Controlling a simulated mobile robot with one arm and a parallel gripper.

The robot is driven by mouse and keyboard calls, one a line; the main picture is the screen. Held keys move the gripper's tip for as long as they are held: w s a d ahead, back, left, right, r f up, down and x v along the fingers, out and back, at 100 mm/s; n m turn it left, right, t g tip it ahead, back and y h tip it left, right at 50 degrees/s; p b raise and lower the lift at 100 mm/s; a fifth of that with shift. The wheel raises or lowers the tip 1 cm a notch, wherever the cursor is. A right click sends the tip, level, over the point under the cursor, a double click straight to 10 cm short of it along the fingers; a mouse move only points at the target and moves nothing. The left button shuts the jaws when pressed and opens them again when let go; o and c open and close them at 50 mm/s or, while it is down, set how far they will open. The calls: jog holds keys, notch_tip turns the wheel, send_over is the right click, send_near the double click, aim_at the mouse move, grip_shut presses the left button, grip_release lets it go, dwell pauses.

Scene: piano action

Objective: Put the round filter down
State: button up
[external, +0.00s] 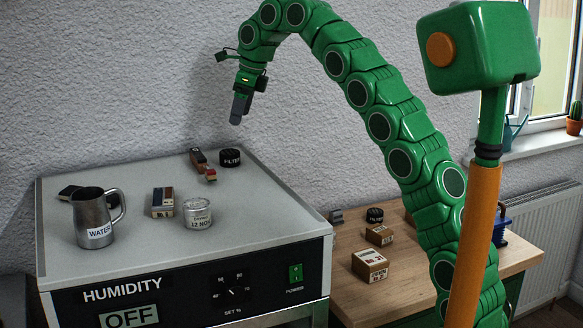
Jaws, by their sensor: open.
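A round black filter (230,157) with a white FILTER label rests on the grey top of the humidity cabinet (120,262), near its back edge. A second round black item (375,215), which looks like another filter, sits on the wooden bench at the right. My gripper (237,118) points down above the back of the cabinet top, over the labelled filter and clearly apart from it. It is open, and nothing shows in it. The fingers overlap in this view.
The wooden bench (485,258) holds small boxes (370,265). My arm arches over the bench. The cabinet's front right top is clear.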

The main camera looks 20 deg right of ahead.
jog(key=shift+d+r, duration=0.1)
jog(key=shift+r, duration=0.3)
jog(key=s+d+f+n+g+h, duration=0.1)
jog(key=s+d+f+n, duration=0.4)
jog(key=s+d, duration=0.45)
jog(key=s+d+f+n+h, duration=0.1)
jog(key=s+d+f+n, duration=0.1)
jog(key=s+d+n, duration=0.7)
jog(key=s+d+f+n, duration=0.2)
jog(key=s+f, duration=0.3)
jog(key=s, duration=0.4)
jog(key=s+d+f+n+g, duration=0.1)
jog(key=s+d+f+n, duration=0.2)
jog(key=s, duration=0.7)
jog(key=s+d+f+n+g, duration=0.1)
jog(key=s+d+f+n, duration=0.1)
jog(key=s+f+n, duration=0.3)
jog(key=s+f, duration=0.2)
jog(key=s, duration=0.2)
jog(key=shift+s+d+f+n+h, duration=0.15)
jog(key=shift+s+d+n+h, duration=0.15)
jog(key=shift+d+n, duration=0.1)
